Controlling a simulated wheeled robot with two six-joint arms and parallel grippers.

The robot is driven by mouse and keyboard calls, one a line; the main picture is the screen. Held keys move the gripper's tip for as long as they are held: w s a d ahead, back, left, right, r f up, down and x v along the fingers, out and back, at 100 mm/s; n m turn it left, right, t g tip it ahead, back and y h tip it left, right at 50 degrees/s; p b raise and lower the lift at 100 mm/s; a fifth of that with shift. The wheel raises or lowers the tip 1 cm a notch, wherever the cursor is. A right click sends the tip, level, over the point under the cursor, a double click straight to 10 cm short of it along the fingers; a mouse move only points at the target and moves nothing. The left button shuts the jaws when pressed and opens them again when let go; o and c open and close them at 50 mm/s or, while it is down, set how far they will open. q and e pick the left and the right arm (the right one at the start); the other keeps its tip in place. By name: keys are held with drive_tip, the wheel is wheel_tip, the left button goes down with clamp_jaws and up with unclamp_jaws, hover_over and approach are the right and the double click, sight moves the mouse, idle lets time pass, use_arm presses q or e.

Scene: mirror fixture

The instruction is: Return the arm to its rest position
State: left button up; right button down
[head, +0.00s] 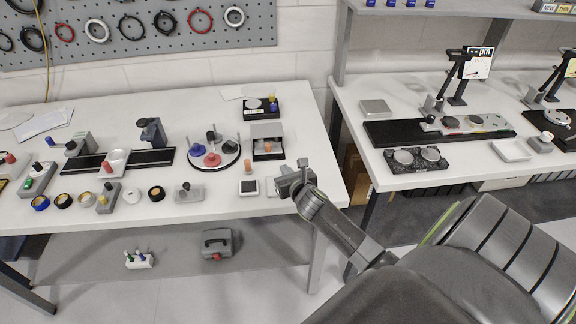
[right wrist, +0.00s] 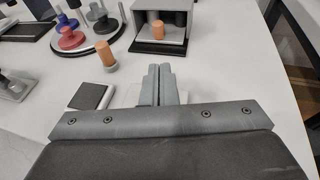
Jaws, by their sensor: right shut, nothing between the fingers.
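My right gripper (head: 286,178) is above the right front corner of the left white table (head: 328,172) in the head view. In the right wrist view its two fingers (right wrist: 158,86) are together with nothing between them. My right arm reaches in from the lower right of the head view. My left gripper is not in the head view.
By the gripper are a small dark-screened device (head: 249,187), an orange cylinder (right wrist: 106,56) and an open box (head: 267,142). A round tray (head: 232,158) with coloured pieces stands left of them. A second table (head: 378,180) stands right, across a gap.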

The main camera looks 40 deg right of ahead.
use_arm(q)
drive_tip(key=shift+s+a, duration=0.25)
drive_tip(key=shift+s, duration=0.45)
use_arm(e)
drive_tip(key=shift+s+a+r, duration=0.1)
drive_tip(key=shift+s, duration=0.5)
drive_tip(key=shift+s+a, duration=0.1)
